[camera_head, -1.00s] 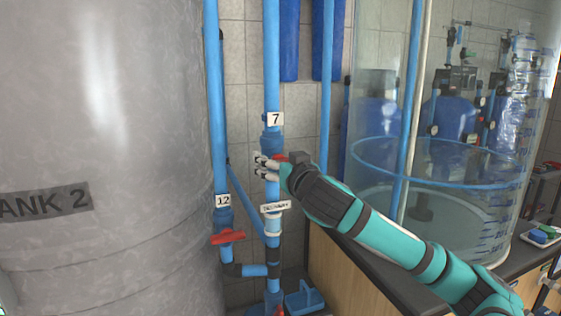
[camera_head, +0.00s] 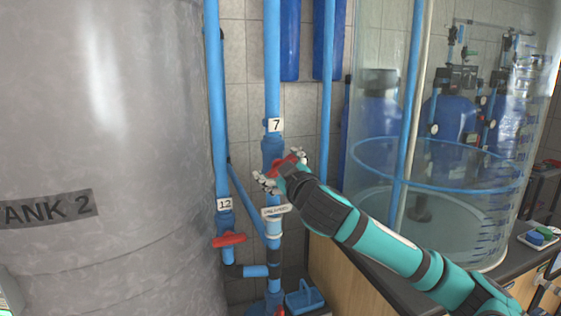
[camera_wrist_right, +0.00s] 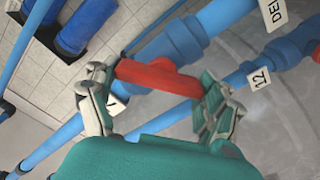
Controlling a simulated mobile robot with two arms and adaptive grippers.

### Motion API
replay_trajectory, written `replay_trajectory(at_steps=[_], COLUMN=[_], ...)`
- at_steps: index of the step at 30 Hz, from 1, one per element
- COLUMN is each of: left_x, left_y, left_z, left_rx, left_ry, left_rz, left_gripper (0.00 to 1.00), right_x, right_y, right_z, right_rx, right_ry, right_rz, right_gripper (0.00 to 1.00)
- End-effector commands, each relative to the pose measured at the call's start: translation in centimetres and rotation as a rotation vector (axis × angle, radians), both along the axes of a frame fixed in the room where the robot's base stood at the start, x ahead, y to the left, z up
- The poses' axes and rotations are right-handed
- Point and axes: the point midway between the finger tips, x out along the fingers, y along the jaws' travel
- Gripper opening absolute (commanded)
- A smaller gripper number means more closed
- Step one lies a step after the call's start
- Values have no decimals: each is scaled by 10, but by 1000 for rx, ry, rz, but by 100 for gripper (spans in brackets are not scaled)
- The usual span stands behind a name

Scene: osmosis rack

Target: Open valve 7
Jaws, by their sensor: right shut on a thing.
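Valve 7 sits on a vertical blue pipe under the white label 7 (camera_head: 275,125). Its red handle (camera_head: 290,160) is partly covered by my right gripper (camera_head: 280,171) in the head view. In the right wrist view the red handle (camera_wrist_right: 160,77) lies crosswise between the two fingers of the right gripper (camera_wrist_right: 155,98), one finger at each end. The right gripper is shut on the handle. The label 7 is mostly hidden in the wrist view. My left gripper is not in view.
A second red handle (camera_head: 229,240) sits below label 12 (camera_head: 224,204) on the pipe to the left. The large grey tank 2 (camera_head: 100,120) stands close on the left. A clear cylindrical tank (camera_head: 440,215) stands on the counter at right.

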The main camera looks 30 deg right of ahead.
Motion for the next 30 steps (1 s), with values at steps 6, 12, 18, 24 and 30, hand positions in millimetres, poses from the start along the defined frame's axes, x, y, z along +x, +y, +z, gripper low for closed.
replay_trajectory(at_steps=[6,12,18,24,30], left_x=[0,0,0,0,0], left_y=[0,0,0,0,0], left_z=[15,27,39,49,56], left_rx=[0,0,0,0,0], left_ry=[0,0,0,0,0], left_rz=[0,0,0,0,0], left_gripper=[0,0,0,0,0], right_x=[0,0,0,1,0], right_y=[1,1,2,2,2], right_z=[1,1,0,-1,-2], right_rx=[-199,-385,-566,-726,-846], right_ry=[51,94,139,176,205], right_rz=[-1,0,0,2,0], right_gripper=[50,50,50,50,50])
